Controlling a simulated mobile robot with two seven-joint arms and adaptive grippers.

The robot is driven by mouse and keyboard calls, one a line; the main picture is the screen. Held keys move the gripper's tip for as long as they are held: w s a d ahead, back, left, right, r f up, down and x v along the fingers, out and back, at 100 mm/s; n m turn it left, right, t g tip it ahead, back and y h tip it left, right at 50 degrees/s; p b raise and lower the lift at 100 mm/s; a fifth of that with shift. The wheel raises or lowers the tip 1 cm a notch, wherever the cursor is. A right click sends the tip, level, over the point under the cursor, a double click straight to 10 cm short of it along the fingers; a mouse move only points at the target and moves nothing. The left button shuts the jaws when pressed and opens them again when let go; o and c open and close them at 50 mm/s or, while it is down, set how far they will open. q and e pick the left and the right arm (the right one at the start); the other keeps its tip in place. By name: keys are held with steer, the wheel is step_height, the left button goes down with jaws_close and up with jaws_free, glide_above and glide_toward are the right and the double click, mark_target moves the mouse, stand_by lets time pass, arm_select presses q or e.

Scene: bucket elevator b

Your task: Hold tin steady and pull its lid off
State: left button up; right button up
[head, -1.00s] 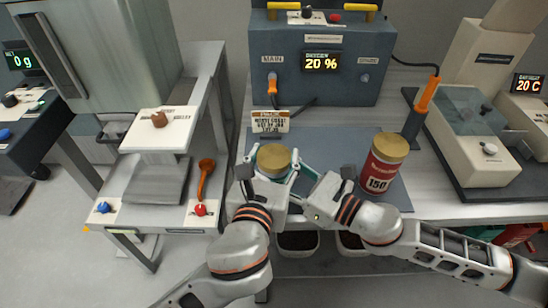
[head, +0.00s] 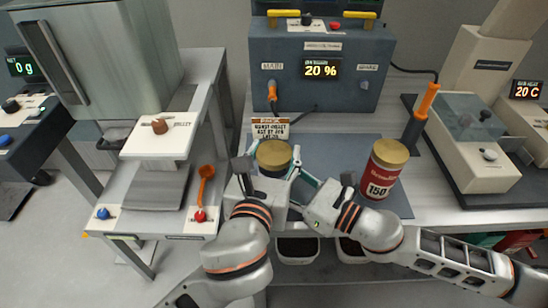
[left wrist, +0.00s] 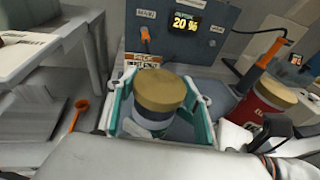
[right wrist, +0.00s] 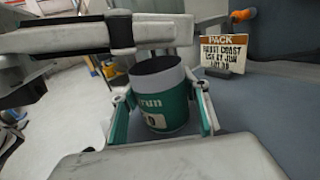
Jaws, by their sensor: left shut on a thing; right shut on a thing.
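The green tin (right wrist: 165,105) stands upright between the teal fingers of my right gripper (right wrist: 162,115), which is shut on its body. Its pale neck and dark open mouth show in the right wrist view. The gold lid (left wrist: 158,90) is above the tin, with a dark gap under it; it also shows in the head view (head: 274,154). My left gripper (left wrist: 160,112) is shut on the lid, its fingers either side. In the right wrist view the left gripper crosses above the tin and hides the lid.
A red tin marked 150 (head: 384,170) with a gold lid stands to the right on the grey mat (head: 340,150). A PACK card (head: 270,128) stands close behind the tin. The oxygen box (head: 318,80) is at the back. An orange scoop (head: 205,180) lies left.

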arm_select(q)
steer(key=shift+r, duration=1.25)
arm_select(e)
steer(key=o, duration=1.7)
steer(key=shift+v, duration=6)
